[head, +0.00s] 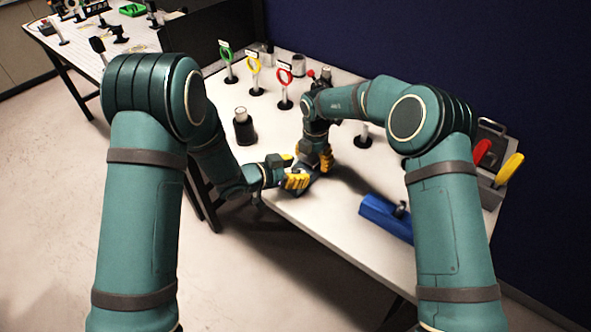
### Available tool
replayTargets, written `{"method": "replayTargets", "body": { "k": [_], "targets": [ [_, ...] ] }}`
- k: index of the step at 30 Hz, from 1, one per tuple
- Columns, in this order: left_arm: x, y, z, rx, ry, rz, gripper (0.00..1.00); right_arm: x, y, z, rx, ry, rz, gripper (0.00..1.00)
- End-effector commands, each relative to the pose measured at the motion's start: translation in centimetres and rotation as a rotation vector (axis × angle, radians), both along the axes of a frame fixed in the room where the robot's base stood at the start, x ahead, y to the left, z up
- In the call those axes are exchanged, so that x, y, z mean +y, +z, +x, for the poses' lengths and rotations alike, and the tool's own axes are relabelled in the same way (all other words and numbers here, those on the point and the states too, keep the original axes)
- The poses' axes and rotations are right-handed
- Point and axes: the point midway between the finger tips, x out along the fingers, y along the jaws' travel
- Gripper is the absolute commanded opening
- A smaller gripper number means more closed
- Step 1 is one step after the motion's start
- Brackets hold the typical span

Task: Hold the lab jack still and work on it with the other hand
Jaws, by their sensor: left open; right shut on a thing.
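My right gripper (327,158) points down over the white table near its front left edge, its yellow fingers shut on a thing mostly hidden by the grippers. This looks to be the lab jack, though its shape cannot be made out. My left gripper (297,180) comes in from the left, low at the table's edge, its yellow fingers open. The two grippers are close together, with the left one just left of and nearer than the right. Whether the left fingers touch the jack cannot be told.
On the white table (290,120) stand green (225,51), yellow (253,63) and red (284,75) rings on posts and a dark bottle (243,128). A blue block-like object (385,215) lies right of the grippers. The table's front middle is clear.

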Motion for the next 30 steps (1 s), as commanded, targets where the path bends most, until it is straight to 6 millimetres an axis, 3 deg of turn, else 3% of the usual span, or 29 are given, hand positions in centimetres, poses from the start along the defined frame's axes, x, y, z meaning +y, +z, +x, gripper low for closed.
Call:
{"method": "replayTargets", "body": {
  "k": [7,12,30],
  "targets": [
    [-0.01,-0.02,0.02,0.0,0.0,0.0,0.57,0.04,-0.32,-0.19,0.007,0.001,-0.001,0.24],
    [-0.01,-0.02,0.02,0.0,0.0,0.0,0.0,0.04,-0.31,-0.19,0.007,0.001,-0.001,0.24],
    [-0.05,-0.03,0.01,0.001,-0.009,0.0,0.0,0.08,-0.28,-0.19,0.006,0.001,0.0,0.24]
  ]
}}
